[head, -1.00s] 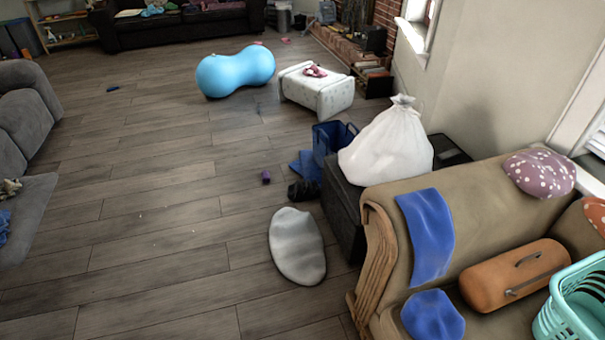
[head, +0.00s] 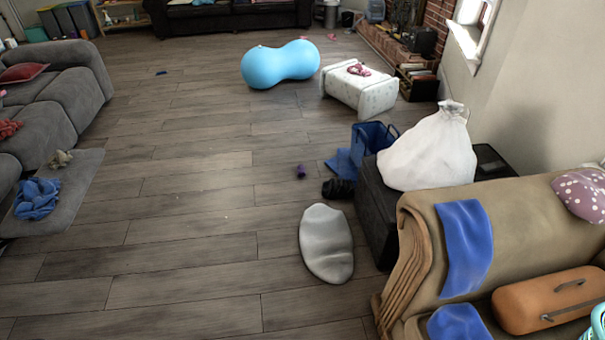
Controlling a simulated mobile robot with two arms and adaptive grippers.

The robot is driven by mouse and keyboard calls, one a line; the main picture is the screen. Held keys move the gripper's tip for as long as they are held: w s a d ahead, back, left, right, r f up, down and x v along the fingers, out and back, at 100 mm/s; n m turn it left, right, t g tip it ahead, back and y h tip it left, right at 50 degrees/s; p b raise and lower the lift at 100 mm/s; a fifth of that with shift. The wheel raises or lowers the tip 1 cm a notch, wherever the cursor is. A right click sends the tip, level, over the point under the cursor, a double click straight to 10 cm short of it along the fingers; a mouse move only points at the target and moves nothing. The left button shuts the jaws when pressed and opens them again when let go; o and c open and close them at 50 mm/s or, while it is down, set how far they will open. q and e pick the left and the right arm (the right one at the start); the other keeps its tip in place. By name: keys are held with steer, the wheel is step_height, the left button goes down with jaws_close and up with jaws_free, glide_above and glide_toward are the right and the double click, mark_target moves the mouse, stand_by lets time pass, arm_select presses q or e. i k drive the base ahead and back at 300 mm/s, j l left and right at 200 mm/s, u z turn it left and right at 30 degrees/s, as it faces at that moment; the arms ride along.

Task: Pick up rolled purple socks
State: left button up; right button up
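A small purple roll (head: 301,171), which looks like the rolled socks, lies on the wooden floor near the middle of the head view. It is left of the blue bin and a little above a dark object on the floor. Nothing covers it. Neither of my grippers shows in the head view.
A grey oval cushion (head: 326,243), a dark object (head: 338,188), a blue cloth (head: 341,162) and a blue bin (head: 374,137) lie near the roll. A tan sofa (head: 535,220) stands right, a grey sofa (head: 50,112) left. The floor between is mostly clear.

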mark_target(301, 169)
steer(key=i+j+u, duration=0.1)
steer(key=i+u, duration=0.45)
steer(key=i, duration=2.35)
steer(key=i+z, duration=0.1)
steer(key=i, duration=1.1)
steer(key=i+j, duration=0.2)
steer(key=i, duration=0.95)
steer(key=i+j, duration=0.1)
steer(key=i, duration=1.1)
steer(key=z, duration=0.5)
steer(key=i+z, duration=0.1)
steer(key=z, duration=0.4)
steer(key=j+z, duration=0.1)
steer(key=z, duration=0.4)
steer(key=i+z, duration=0.1)
steer(key=z, duration=0.35)
